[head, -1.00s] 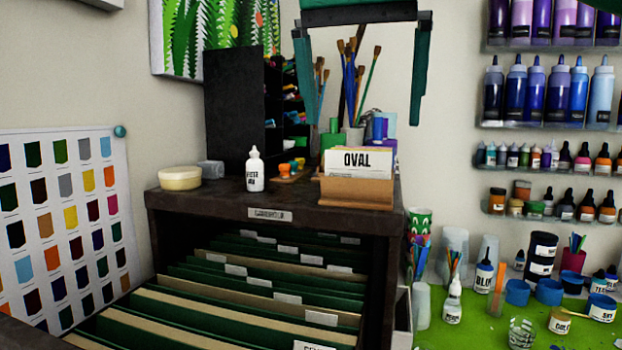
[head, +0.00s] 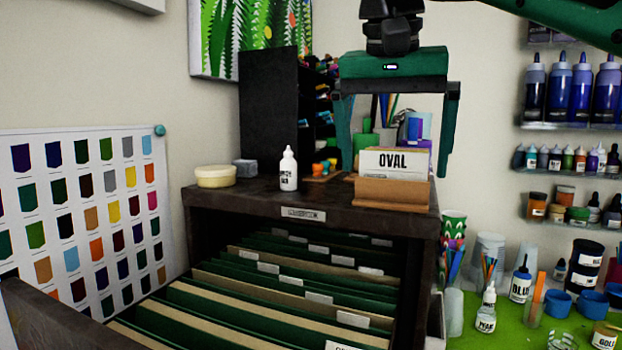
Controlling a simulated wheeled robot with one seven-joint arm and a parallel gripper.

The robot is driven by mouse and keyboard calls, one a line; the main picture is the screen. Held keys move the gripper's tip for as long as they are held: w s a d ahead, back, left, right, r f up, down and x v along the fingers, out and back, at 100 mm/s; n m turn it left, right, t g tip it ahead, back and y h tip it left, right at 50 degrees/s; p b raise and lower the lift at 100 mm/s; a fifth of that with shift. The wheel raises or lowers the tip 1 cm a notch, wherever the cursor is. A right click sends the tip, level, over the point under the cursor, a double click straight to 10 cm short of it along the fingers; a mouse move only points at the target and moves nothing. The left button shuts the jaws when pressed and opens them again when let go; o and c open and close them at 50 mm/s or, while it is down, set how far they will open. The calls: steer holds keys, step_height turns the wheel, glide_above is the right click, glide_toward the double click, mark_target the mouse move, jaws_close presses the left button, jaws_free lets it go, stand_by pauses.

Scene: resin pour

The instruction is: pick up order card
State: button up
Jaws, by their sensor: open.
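The order card (head: 394,161) is white and reads "OVAL" in black. It stands at the front of a cardboard-brown card box (head: 392,193) on top of the dark cabinet (head: 300,208), near its right front corner. My gripper (head: 396,172) is green with two long fingers pointing down. It is open and empty. In the picture its fingers hang on either side of the card and box, their tips around the card's height. I cannot tell how far it is from the card in depth.
A white bottle (head: 288,170), a cream round tub (head: 215,176) and a black organiser (head: 268,115) stand on the cabinet left of the card box. Brushes and cups stand behind the gripper. The open drawer (head: 240,300) of green folders juts out below. Shelves of bottles fill the right wall.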

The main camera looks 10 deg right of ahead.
steer(key=c, duration=1.1)
steer(key=shift+r, duration=0.1)
